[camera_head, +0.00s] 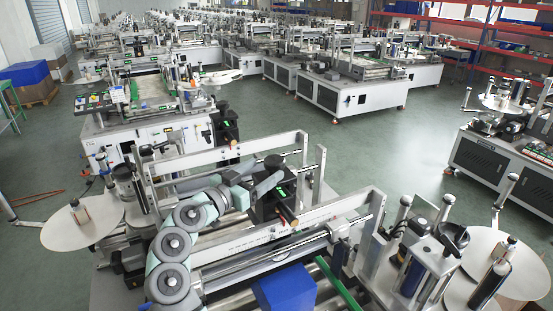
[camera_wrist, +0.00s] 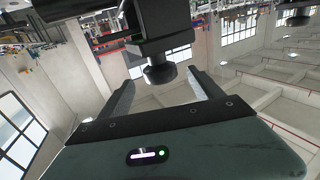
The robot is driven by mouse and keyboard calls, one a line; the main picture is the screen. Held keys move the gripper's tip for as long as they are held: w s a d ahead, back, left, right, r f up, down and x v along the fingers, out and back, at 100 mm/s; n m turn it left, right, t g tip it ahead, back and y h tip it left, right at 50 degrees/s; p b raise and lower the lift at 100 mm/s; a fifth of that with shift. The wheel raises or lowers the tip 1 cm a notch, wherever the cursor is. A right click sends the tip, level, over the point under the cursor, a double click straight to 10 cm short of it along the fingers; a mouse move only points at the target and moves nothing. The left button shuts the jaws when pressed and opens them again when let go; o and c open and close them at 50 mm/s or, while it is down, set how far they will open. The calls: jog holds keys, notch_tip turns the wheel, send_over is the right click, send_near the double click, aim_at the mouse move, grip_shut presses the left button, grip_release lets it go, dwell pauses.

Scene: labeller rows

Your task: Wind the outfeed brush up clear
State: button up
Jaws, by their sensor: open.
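A black unit (camera_head: 266,207) with a small green display stands on the near machine, in the middle of the head view. In the wrist view a round black knob (camera_wrist: 160,76) sticks out from a dark block (camera_wrist: 158,42). In the wrist view my gripper (camera_wrist: 165,88) has a finger on each side of the knob, with gaps showing. I cannot make out the brush itself; my arm and the machine frame cover much of this area.
Pale rails (camera_head: 235,150) run behind the unit. A white reel disc (camera_head: 82,222) is at left and another disc (camera_head: 505,262) at right. A blue block (camera_head: 285,290) lies at the front. Open green floor (camera_head: 390,145) separates the machine rows.

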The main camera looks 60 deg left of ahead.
aim_at(276, 163)
jog(key=shift+p+x, duration=0.65)
jog(key=shift+x, duration=2.3)
jog(key=shift+c, duration=0.2)
jog(key=c, duration=1.3)
jog(key=shift+d+f+n+g+y+b, duration=0.15)
jog(key=shift+n+g+y+b, duration=0.15)
jog(key=shift+n+y+b, duration=0.55)
